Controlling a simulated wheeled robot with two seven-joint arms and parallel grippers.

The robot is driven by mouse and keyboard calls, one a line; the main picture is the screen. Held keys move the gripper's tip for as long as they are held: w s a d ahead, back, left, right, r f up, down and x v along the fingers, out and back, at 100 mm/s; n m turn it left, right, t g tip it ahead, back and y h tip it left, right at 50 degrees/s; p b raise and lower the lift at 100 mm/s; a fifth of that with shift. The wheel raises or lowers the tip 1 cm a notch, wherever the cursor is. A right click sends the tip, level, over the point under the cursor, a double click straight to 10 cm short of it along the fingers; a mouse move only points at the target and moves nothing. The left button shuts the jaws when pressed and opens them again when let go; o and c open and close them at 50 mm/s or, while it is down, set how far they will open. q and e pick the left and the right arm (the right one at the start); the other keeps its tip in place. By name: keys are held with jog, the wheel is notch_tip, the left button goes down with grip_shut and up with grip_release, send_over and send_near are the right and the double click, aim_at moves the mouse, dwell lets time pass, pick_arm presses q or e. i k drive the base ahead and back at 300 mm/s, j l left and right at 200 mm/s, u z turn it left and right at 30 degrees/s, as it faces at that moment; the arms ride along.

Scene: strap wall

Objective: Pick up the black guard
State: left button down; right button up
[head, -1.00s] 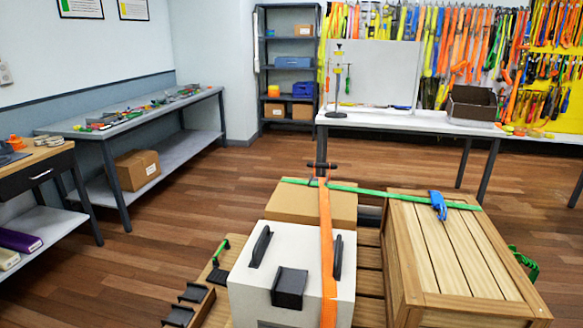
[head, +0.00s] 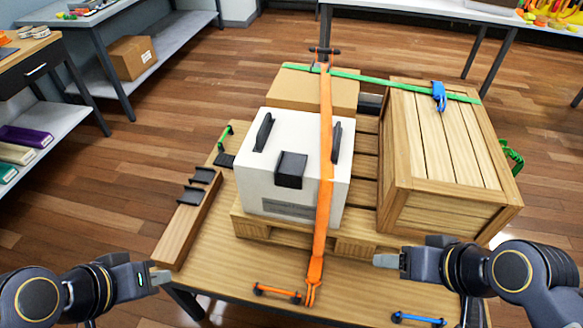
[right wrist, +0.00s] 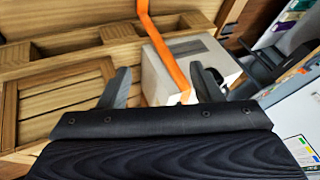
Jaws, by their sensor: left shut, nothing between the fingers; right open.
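Several black guards are in the head view. One black guard (head: 291,169) sits over the front top edge of the white box (head: 270,192), left of the orange strap (head: 322,215). Two more black guards, one farther back (head: 204,176) and one nearer (head: 191,196), rest on the wooden rail (head: 186,232) at the table's left. My left gripper (head: 160,277) is shut and empty, in front of the rail's near end. My right gripper (head: 385,260) is open and empty, right of the strap; its spread fingers show in the right wrist view (right wrist: 162,85). Neither touches a guard.
The white box stands on a wooden pallet (head: 355,243), with a cardboard box (head: 300,90) behind. A wooden crate (head: 440,150) with a green strap (head: 350,76) stands right. The front tabletop is mostly clear.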

aim_at(289, 169)
jog(key=l+u, duration=0.1)
jog(key=u, duration=0.3)
jog(key=i+l+u, duration=0.1)
jog(key=u, duration=0.3)
jog(key=l+u, duration=0.2)
jog(key=u, duration=0.15)
jog(key=l+u, duration=0.15)
jog(key=u, duration=0.25)
